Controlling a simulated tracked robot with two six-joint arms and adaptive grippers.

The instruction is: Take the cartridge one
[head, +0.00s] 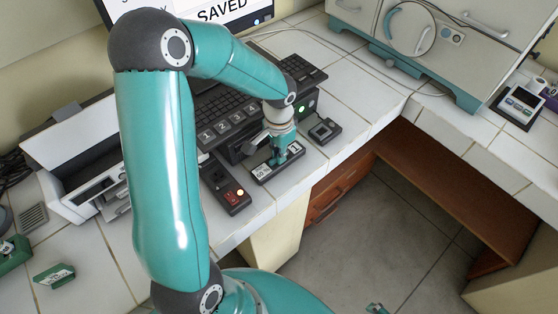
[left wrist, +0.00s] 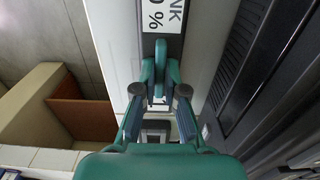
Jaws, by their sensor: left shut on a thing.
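Cartridge one (head: 277,165) is a dark flat block with a white "1" label and a second printed label. It lies in front of the black slotted unit (head: 240,127), near the counter's front edge. My left gripper (head: 281,154) comes down on it from above. In the left wrist view my left gripper (left wrist: 159,91) has its fingertips closed at both sides of a teal grip (left wrist: 160,62), beside a white label reading "NK" and "0 %" (left wrist: 162,16). The grip's lower part is partly hidden by the fingers. A small teal tip at the head view's bottom edge may be my right gripper (head: 376,308).
A black box with a red switch and lit lamp (head: 229,196) stands left of the cartridge. A small dark device (head: 324,130) stands to its right. A white printer-like machine (head: 85,170) is at left, an incubator (head: 405,35) at back right. Open floor lies beyond the counter edge.

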